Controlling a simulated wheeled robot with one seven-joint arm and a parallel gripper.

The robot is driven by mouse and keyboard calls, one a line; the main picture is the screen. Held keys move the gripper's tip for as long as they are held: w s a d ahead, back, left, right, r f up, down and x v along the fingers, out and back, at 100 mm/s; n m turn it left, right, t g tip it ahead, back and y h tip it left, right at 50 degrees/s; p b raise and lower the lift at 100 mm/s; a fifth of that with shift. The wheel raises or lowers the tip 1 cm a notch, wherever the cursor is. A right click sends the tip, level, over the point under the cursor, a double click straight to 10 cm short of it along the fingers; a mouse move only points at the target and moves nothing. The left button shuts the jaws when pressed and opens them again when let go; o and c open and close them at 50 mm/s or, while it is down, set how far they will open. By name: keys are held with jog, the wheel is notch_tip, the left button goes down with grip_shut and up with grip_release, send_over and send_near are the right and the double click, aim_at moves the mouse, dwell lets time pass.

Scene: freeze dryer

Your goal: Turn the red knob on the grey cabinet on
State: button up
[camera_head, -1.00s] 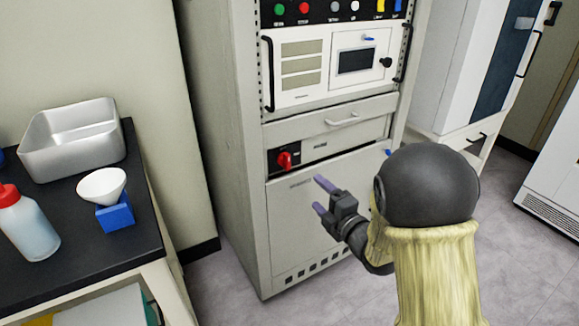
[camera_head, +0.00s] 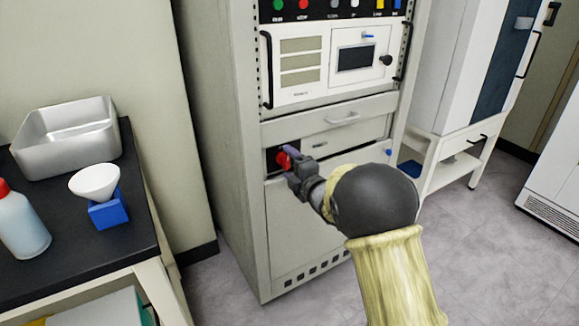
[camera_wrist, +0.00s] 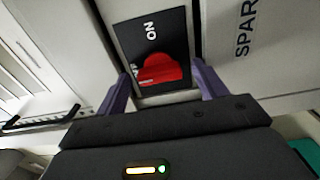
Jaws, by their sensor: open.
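The red knob (camera_head: 283,161) sits on a black plate on the front of the grey cabinet (camera_head: 245,215), below the drawer. In the head view my gripper (camera_head: 290,157) is at the knob and partly covers it. In the wrist view the red knob (camera_wrist: 158,70) shows on its black plate, with the word ON above it. The two purple fingers of my gripper (camera_wrist: 160,88) stand apart on either side of the plate, with the knob between and ahead of them. I cannot tell whether a finger touches the knob.
A drawer with a handle (camera_head: 343,118) is just above the knob. A dark bench (camera_head: 50,225) at the left holds a metal tray (camera_head: 65,150), a white funnel (camera_head: 95,182) on a blue block and a bottle (camera_head: 22,225). Floor shows at the right.

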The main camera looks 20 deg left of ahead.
jog(key=shift+w+a, duration=0.2)
jog(key=shift+a, duration=0.05)
jog(key=c, duration=1)
